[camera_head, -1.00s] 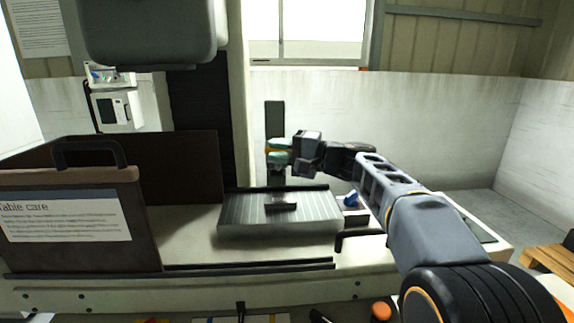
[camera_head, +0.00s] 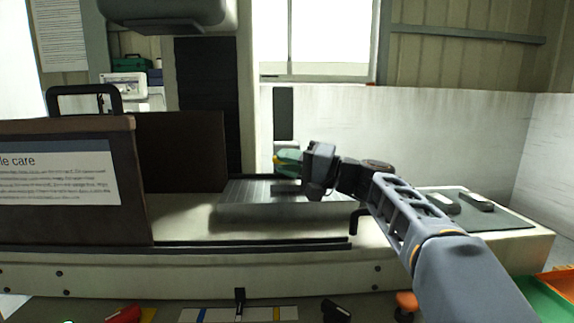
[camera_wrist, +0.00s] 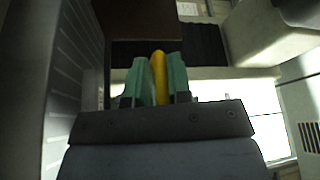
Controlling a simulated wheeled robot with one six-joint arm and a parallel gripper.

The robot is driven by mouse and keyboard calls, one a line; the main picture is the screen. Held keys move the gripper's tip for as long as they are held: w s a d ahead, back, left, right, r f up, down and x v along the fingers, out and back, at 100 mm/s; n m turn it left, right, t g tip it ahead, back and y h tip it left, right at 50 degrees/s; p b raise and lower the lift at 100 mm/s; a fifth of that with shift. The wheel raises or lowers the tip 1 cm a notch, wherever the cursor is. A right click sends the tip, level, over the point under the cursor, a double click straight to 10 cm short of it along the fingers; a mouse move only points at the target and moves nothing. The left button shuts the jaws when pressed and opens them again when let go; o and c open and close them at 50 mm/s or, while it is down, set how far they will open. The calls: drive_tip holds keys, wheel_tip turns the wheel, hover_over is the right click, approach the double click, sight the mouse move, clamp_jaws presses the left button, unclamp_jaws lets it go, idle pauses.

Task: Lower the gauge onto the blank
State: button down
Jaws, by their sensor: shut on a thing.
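My gripper (camera_head: 287,162) has green fingers, shut on a yellow piece (camera_head: 279,159) that I take to be the gauge. In the wrist view the yellow gauge (camera_wrist: 159,77) stands between the two green fingers (camera_wrist: 159,85). A small dark block (camera_head: 287,190), which I take to be the blank, lies on the grey ribbed plate (camera_head: 245,208). In the head view the gripper is just above the block, with a small gap in the picture. The gauge's lower end is hidden, so I cannot tell how far it is from the block.
A brown-topped panel (camera_head: 65,127) with a notice stands at the left, with a dark panel (camera_head: 182,155) behind. A dark mat (camera_head: 500,218) with small items lies at the right. A dark upright strip (camera_head: 284,113) is behind the gripper.

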idle(0.4)
drive_tip(key=c, duration=1.1)
unclamp_jaws()
drive_tip(key=shift+d, duration=0.1)
drive_tip(key=p+v, duration=0.1)
drive_tip(key=v, duration=1.2)
drive_tip(key=shift+s+d+f+p, duration=0.1)
drive_tip(key=shift+d+f+p, duration=0.1)
drive_tip(key=shift+d+p, duration=0.15)
